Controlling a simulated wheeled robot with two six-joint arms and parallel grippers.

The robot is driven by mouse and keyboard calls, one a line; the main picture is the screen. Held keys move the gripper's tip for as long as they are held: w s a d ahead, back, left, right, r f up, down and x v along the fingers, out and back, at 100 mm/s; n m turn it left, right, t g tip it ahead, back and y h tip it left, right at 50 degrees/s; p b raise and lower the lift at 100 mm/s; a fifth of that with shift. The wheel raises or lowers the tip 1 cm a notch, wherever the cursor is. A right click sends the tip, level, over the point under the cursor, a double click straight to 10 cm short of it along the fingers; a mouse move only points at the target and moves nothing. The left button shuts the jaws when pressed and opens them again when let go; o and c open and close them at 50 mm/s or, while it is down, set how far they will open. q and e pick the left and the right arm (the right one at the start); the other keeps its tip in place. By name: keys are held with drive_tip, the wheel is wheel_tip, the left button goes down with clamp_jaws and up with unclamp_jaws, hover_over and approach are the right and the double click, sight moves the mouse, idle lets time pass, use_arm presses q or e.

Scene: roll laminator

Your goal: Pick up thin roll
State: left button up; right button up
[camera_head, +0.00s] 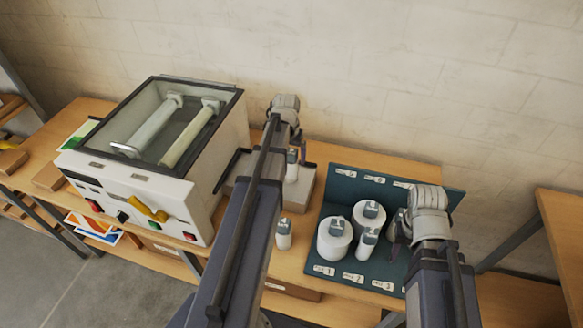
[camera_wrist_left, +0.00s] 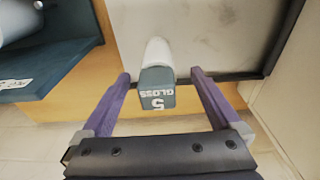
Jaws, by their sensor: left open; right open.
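A thin white roll (camera_head: 292,171) with a dark end tag stands upright on a pale block beside the laminator. My left gripper (camera_head: 294,156) is open above it. In the left wrist view the thin roll (camera_wrist_left: 157,75) shows a tag reading "5 GLOSS" and lies between the spread fingers (camera_wrist_left: 160,75), with gaps on both sides. Another thin roll (camera_head: 284,234) stands on the table, and one more (camera_head: 367,244) stands on the teal rack (camera_head: 337,183). My right gripper (camera_head: 398,238) is open beside the rack's rolls; its fingertips are partly hidden.
The laminator (camera_head: 140,195) with its glass lid stands at left. The pale block (camera_head: 302,193) sits close to its side. Two thick rolls (camera_head: 334,240) (camera_head: 370,214) stand on the rack. Free wood (camera_head: 290,262) shows at the table's front.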

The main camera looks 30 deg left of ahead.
sight(292, 163)
use_arm(q)
drive_tip(key=shift+w+f+b, duration=0.2)
drive_tip(key=shift+f+b, duration=0.65)
drive_tip(key=shift+w+f+b, duration=0.2)
drive_tip(key=shift+f+b, duration=0.6)
drive_tip(key=shift+f, duration=0.05)
drive_tip(key=shift+w+f+b, duration=0.2)
drive_tip(key=shift+f+b, duration=0.65)
drive_tip(key=shift+r, duration=0.1)
drive_tip(key=c, duration=1.5)
